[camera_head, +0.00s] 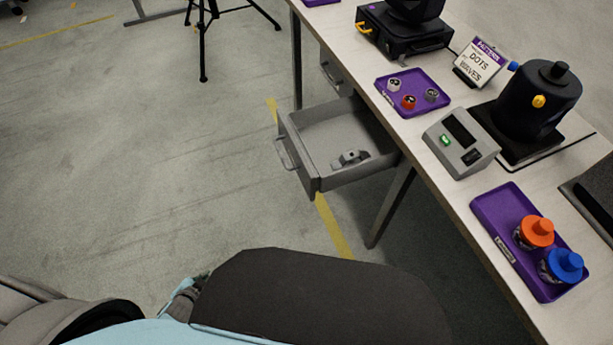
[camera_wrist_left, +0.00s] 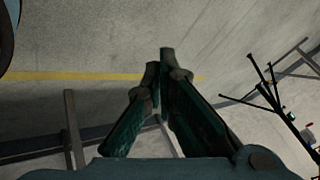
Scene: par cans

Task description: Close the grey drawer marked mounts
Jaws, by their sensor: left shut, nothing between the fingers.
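A grey drawer (camera_head: 308,178) stands pulled out from under the long table in the head view. Its handle (camera_head: 285,153) is on its left front face, and a small grey metal part (camera_head: 350,158) lies inside. No marking on it is readable from here. My left gripper (camera_head: 189,290) is low in the head view, mostly hidden behind my own arm, below and left of the drawer and apart from it. In the left wrist view, the left gripper (camera_wrist_left: 160,62) has its fingers together and empty above the floor. The drawer is not clearly visible there. My right gripper is not in view.
The table (camera_head: 415,135) runs along the right, with purple trays (camera_head: 483,205), a grey box with a display (camera_head: 458,165) and a black lamp (camera_head: 540,100) on it. A table leg (camera_head: 390,207) stands beside the drawer. Floor left of the drawer is clear up to a black tripod (camera_head: 203,45).

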